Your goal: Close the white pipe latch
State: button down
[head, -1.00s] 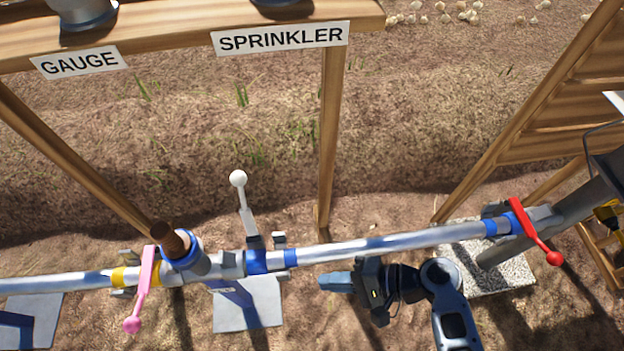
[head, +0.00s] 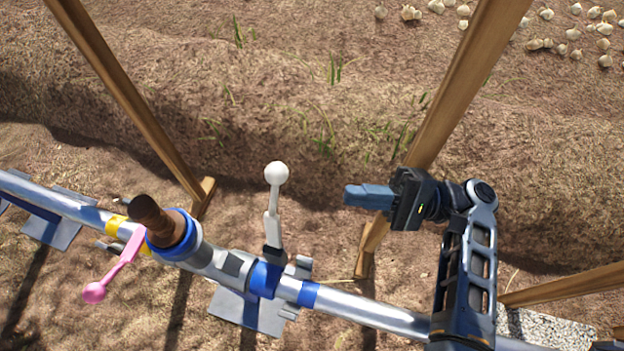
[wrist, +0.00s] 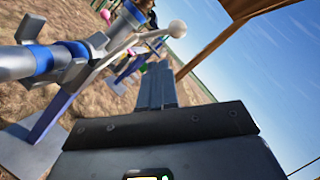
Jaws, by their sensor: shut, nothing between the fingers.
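The white pipe latch (head: 274,205) stands up from the blue collar on the metal pipe in the head view, its round white knob at the top. In the wrist view the white latch (wrist: 153,37) shows beyond the fingers, its knob (wrist: 177,29) just above and right of the fingertips. My gripper (head: 350,195) is shut and empty, its blue fingers pointing left toward the latch from the right, with a clear gap between. The shut fingers also show in the wrist view (wrist: 157,82).
The metal pipe (head: 375,313) runs across below my arm. A pink latch (head: 118,268) and a brown stub (head: 157,220) are on the pipe at left. Wooden posts (head: 462,90) stand behind, one close behind my gripper. Bulbs lie on the soil at upper right.

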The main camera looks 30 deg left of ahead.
jog(key=shift+w, duration=0.15)
jog(key=x, duration=1)
dwell(0.6)
